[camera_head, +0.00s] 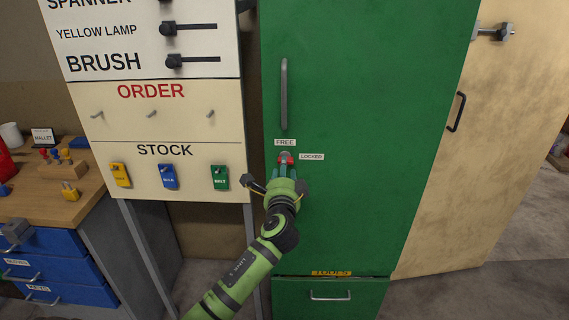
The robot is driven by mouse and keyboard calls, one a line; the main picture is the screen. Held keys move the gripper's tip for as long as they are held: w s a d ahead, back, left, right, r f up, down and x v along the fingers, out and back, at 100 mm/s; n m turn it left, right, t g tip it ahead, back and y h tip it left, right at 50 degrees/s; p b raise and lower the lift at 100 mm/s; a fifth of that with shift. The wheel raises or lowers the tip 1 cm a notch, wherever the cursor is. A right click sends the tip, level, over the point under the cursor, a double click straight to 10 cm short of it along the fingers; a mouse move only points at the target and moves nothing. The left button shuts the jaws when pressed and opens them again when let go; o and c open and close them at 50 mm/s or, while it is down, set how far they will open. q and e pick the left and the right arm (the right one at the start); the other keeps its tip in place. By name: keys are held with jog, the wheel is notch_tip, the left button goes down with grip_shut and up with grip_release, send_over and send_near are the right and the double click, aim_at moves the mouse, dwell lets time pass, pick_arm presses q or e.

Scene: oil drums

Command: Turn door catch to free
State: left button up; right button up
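The door catch (287,158) is a small grey and red piece on the tall green cabinet door (360,120). A FREE label (285,142) is just above it and a LOCKED label (312,156) is to its right. My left gripper (285,168) is at the catch, with its fingertips over the catch's lower part. The fingers and wrist hide much of the catch, so I cannot tell its exact angle or whether the fingers are closed on it. My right gripper is not in view.
A vertical grey handle (284,94) is above the catch. A board (165,150) with hooks and coloured tags stands close on the left. A wooden workbench (40,205) is at far left. A beige door panel (480,150) is on the right.

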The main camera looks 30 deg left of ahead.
pick_arm(q)
jog(key=shift+x, duration=1.9)
grip_shut()
